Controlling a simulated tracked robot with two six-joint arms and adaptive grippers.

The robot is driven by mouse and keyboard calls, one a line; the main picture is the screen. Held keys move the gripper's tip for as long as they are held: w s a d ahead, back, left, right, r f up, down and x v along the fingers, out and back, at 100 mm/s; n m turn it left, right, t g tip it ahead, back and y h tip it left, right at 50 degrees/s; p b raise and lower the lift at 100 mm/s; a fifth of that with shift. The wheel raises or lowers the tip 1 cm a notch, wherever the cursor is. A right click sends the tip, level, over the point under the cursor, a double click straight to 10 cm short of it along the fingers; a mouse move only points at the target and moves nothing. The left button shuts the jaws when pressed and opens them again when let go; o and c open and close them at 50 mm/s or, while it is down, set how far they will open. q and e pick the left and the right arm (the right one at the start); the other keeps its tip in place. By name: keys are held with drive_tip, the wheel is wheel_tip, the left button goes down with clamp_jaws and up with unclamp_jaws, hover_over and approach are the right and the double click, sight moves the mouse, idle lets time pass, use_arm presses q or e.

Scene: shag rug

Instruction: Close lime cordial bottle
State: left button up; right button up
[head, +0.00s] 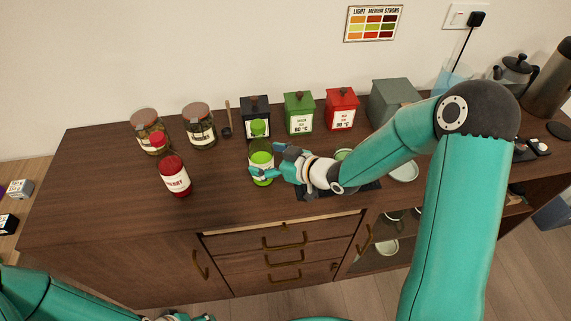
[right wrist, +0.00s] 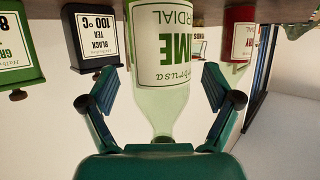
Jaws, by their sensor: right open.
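The lime cordial bottle (head: 261,160) stands upright on the dark wooden cabinet top, with a white label, green liquid and a bright green top above its neck. In the right wrist view the bottle (right wrist: 162,50) appears upside down, its neck narrowing towards my palm; the neck's end is hidden there. My right gripper (head: 268,162) is open at the bottle's right side. In its own view the fingers (right wrist: 162,88) stand on both sides of the bottle, with gaps. Only a bit of my left gripper (head: 178,317) shows at the bottom edge, its fingers unclear.
A red cherry bottle (head: 175,178) stands to the left, with two lidded jars (head: 199,130) behind. Black (head: 254,106), green (head: 299,117) and red tins (head: 341,112) stand behind the lime bottle. A dark mat (head: 308,194) lies under my right forearm. The front left top is clear.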

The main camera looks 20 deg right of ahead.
drive_tip(key=v, duration=1)
drive_tip(key=shift+b, duration=0.35)
drive_tip(key=shift+s, duration=0.1)
